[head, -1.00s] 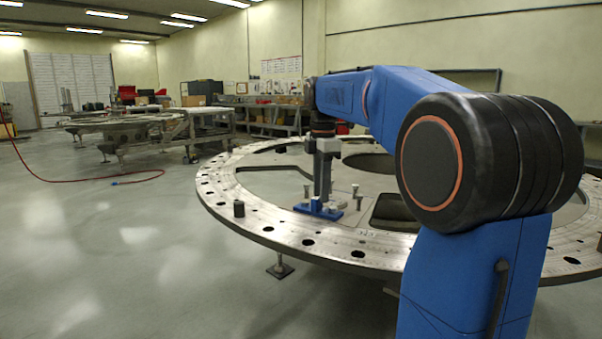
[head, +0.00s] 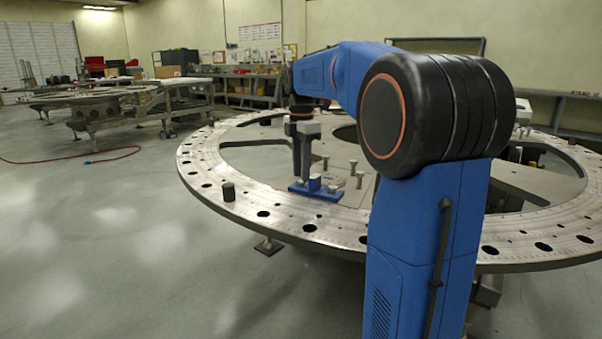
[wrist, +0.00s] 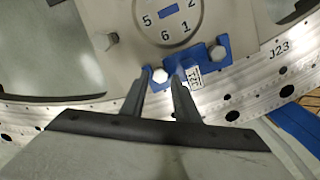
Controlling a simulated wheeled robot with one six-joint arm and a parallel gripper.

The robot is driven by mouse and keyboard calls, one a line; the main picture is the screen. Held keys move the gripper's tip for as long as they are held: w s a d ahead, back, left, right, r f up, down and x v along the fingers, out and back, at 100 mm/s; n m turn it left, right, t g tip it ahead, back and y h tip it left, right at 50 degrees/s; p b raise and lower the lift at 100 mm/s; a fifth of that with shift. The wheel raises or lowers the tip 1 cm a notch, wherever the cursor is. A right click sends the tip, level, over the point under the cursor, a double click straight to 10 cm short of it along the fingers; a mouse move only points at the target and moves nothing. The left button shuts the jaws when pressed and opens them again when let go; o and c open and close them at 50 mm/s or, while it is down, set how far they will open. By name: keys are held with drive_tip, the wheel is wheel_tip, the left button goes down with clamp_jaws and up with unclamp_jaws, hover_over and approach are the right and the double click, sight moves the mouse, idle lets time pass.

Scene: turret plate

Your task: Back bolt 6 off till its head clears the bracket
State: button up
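A blue bracket (head: 329,194) lies on the large ring plate, and it also shows in the wrist view (wrist: 190,56). A pale hex bolt head (wrist: 160,75) is at its left end, below the printed 6 on a round number diagram, so it appears to be bolt 6. A second bolt head (wrist: 217,53) is at the bracket's right end, near the 1. My gripper (wrist: 161,78) is open, its two fingertips on either side of the bolt 6 head with slight gaps visible. In the head view my gripper (head: 302,176) points down over the bracket's left end.
Another bolt (wrist: 105,41) stands on the plate left of the bracket. More upright bolts (head: 353,168) stand behind the bracket in the head view. Open floor lies left of the ring.

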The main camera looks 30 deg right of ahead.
drive_tip(key=shift+f, duration=0.9)
drive_tip(key=m, duration=0.8)
drive_tip(key=shift+m, duration=0.4)
drive_tip(key=m, duration=0.8)
drive_tip(key=shift+m, duration=0.3)
drive_tip(key=m, duration=0.5)
drive_tip(key=shift+m, duration=0.4)
drive_tip(key=m, duration=0.8)
drive_tip(key=shift+m, duration=0.4)
drive_tip(key=m, duration=0.3)
drive_tip(key=shift+m, duration=0.4)
